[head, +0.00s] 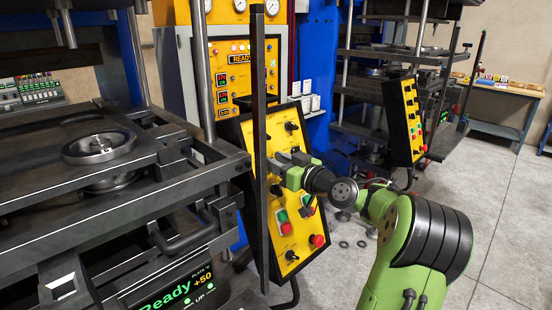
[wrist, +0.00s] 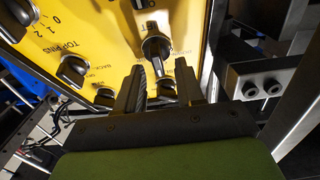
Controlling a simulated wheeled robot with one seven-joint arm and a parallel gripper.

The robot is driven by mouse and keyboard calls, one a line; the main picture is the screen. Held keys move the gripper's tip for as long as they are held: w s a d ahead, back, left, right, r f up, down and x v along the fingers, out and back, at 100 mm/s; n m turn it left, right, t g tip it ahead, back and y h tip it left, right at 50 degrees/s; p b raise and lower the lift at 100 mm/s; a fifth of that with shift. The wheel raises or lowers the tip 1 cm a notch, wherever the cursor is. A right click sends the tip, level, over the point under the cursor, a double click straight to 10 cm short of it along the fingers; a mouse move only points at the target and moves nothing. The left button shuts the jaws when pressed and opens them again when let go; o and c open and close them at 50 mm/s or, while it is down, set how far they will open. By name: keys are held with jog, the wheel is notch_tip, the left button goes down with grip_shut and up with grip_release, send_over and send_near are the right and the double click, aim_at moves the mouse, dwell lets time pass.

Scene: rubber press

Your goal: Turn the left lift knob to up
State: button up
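The left press's yellow control panel (head: 288,238) stands in the middle of the head view, with black knobs, coloured buttons and a red stop button on it. My gripper (head: 284,167) is close in front of the panel's middle, reaching in from the right. In the wrist view my gripper (wrist: 160,68) is open, with its two dark fingers apart. A black knob (wrist: 156,46) with a pale pointer edge shows between the fingertips, with a gap on each side.
A TOP PINS knob (wrist: 73,70) and a smaller lower knob (wrist: 104,97) sit left of the fingers. A dark upright post (head: 260,150) crosses before the panel. The left press (head: 120,200) shows a green Ready display (head: 170,292). Open floor lies at right.

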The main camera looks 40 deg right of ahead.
jog(key=shift+w, duration=0.25)
grip_shut()
jog(key=shift+m+h, duration=0.3)
jog(key=shift+m, duration=0.2)
jog(key=m+h, duration=0.1)
jog(key=m, duration=0.1)
jog(key=m+h+p, duration=0.1)
jog(key=m, duration=0.2)
jog(key=shift+m+g, duration=0.3)
jog(key=m+h+p, duration=0.1)
jog(key=m, duration=0.2)
jog(key=shift+d+g, duration=0.2)
jog(key=shift+g, duration=0.1)
jog(key=shift+s+f+m+h+p, duration=0.15)
jog(key=shift+m+h+p, duration=0.15)
jog(key=shift+m+p, duration=0.4)
jog(key=shift+m, duration=0.3)
